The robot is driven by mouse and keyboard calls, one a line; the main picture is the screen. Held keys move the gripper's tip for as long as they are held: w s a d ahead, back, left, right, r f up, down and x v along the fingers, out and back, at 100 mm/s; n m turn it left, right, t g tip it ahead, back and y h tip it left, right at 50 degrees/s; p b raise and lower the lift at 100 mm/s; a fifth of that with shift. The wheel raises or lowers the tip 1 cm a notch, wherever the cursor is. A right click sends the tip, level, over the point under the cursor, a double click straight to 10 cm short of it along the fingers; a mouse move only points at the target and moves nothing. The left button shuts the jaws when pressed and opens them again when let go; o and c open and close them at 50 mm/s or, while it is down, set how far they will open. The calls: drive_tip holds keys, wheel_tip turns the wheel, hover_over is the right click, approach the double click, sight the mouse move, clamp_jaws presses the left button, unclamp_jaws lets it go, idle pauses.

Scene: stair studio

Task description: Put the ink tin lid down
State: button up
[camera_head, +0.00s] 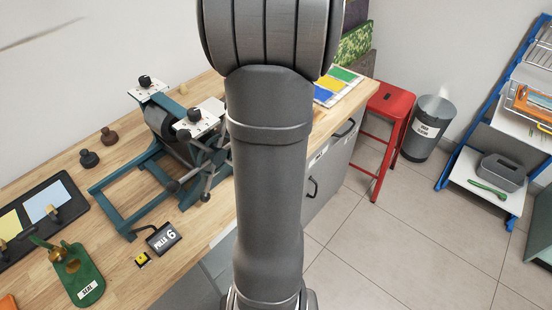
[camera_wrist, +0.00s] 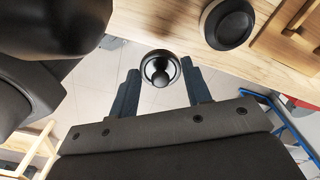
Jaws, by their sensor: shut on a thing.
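In the wrist view, my gripper (camera_wrist: 160,70) has its two dark fingers closed on a small round lid, which I take as the ink tin lid (camera_wrist: 160,81). The lid has a pale shiny rim and a dark knob in its middle. It is held clear of the wooden bench, with floor tiles behind it. A round black thing (camera_wrist: 228,24) sits on the bench to the upper right of the lid; I cannot tell if it is the ink tin. In the head view my arm hides the gripper and lid.
A red stool (camera_head: 391,103) and grey bin (camera_head: 427,128) stand beyond the bench's right end.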

drive_tip(key=shift+w+a+f, duration=0.45)
drive_tip(key=shift+a, duration=0.15)
drive_tip(key=shift+w+a+f, duration=0.45)
drive_tip(key=shift+a, duration=0.15)
drive_tip(key=shift+f, duration=1.95)
drive_tip(key=shift+f, duration=0.1)
drive_tip(key=o, duration=0.7)
drive_tip(key=shift+f, duration=0.1)
drive_tip(key=shift+c, duration=0.2)
wheel_tip(320, 180, up, 12)
drive_tip(key=shift+r, duration=0.2)
drive_tip(key=shift+f, duration=0.1)
